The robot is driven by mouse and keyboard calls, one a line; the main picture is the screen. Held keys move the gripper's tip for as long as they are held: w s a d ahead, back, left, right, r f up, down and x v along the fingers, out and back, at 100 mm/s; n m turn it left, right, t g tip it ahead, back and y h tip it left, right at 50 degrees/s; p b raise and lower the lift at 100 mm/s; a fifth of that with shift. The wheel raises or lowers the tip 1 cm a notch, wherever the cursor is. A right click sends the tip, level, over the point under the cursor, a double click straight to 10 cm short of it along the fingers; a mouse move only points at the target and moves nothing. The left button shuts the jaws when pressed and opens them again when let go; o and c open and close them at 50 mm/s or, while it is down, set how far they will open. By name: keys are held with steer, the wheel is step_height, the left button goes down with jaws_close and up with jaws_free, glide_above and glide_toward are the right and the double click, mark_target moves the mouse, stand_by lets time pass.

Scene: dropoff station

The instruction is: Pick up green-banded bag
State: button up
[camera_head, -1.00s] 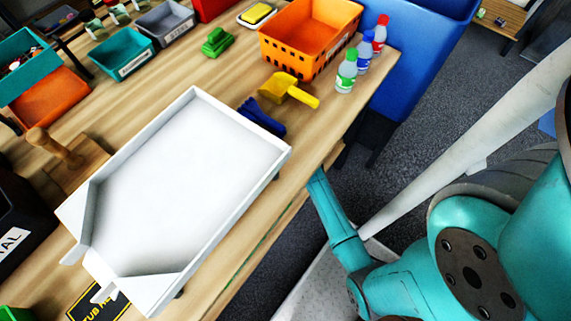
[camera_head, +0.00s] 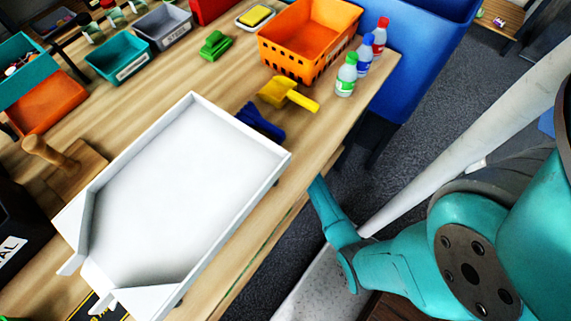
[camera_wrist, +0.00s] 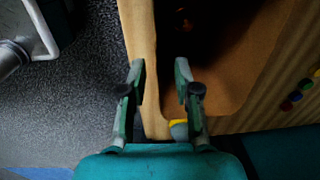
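I cannot make out a green-banded bag in either view. My gripper (camera_wrist: 160,72) shows in the wrist view with its two green-and-grey fingers apart. Nothing is held between the fingertips. The fingers reach over the pale rim of a wooden piece (camera_wrist: 140,40) with a dark hollow. A small yellow-and-grey thing (camera_wrist: 178,129) shows near the base of the right finger, mostly hidden; I cannot tell what it is. The head view does not show my gripper.
In the head view, a white tray (camera_head: 185,190) lies on the wooden table. An orange basket (camera_head: 310,40), a yellow scoop (camera_head: 285,93), a blue brush (camera_head: 260,122) and a green-labelled bottle (camera_head: 346,75) stand near its right edge. A blue bin (camera_head: 420,60) stands beyond.

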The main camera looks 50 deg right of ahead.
steer(key=shift+f, duration=1.2)
jaws_close()
